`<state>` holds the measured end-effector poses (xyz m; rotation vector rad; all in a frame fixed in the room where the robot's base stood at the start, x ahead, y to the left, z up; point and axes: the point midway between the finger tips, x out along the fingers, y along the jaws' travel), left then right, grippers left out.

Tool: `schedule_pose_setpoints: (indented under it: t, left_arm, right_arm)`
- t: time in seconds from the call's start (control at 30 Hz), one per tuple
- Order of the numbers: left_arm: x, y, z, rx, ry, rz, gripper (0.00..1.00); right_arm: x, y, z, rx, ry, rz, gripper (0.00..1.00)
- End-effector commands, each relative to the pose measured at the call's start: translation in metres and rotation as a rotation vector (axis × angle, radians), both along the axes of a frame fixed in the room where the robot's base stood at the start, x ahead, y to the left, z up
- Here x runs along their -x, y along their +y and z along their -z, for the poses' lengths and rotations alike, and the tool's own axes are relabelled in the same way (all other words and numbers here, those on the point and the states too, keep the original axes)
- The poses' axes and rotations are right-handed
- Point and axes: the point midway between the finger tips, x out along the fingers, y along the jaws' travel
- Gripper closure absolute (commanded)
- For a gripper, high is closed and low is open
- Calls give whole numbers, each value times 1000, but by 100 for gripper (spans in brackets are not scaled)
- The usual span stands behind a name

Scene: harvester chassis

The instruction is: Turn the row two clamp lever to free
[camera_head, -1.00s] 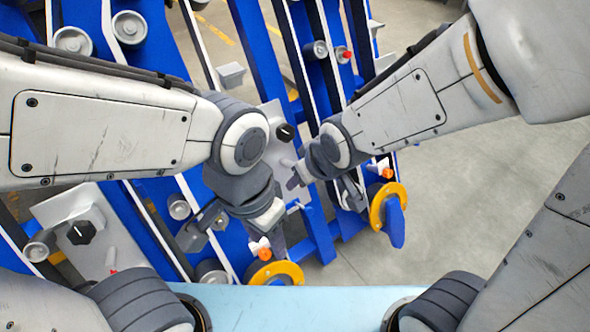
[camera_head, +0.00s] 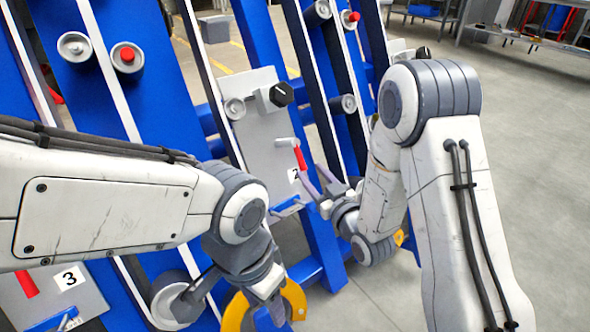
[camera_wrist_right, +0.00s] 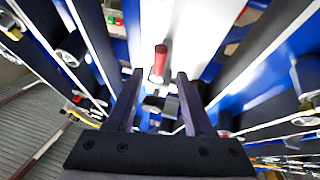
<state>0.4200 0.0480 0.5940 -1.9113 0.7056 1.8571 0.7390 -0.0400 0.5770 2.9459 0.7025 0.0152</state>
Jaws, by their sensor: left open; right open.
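The clamp lever with a red handle (camera_head: 300,157) sits low on a pale plate (camera_head: 262,140), beside a number label mostly hidden by my right gripper. My right gripper (camera_head: 309,170) is open, its fingertips close to the red handle. In the right wrist view the red handle (camera_wrist_right: 161,58) stands just beyond and between the open fingertips (camera_wrist_right: 160,74), with nothing gripped. I cannot tell whether they touch.
A black knob (camera_head: 281,94) sticks out above the lever. Blue rails with white strips (camera_head: 170,80) carry several grey rollers. A plate marked 3 (camera_head: 85,290) with another red handle (camera_head: 25,284) is at lower left. Grey floor (camera_head: 530,150) lies open at right.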

Motion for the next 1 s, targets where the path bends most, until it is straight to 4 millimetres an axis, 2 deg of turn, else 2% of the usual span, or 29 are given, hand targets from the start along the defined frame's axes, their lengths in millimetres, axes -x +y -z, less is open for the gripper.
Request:
schedule_pose_setpoints:
  t: [0.17, 0.6, 0.8, 1.0]
  left_arm:
    - [0, 0, 6, 1, -1, 0, 50]
    - [0, 0, 26, 1, -1, 0, 50]
    - [0, 0, 29, 1, -1, 0, 50]
    - [0, 0, 28, 0, 0, 0, 50]
  right_arm:
    - [-11, 4, 2, -10, -20, 0, 48]
    - [-79, 39, 3, -10, -17, 1, 48]
    - [-92, 45, 2, -9, -15, 1, 48]
    - [-93, 46, 1, -9, -13, 1, 48]
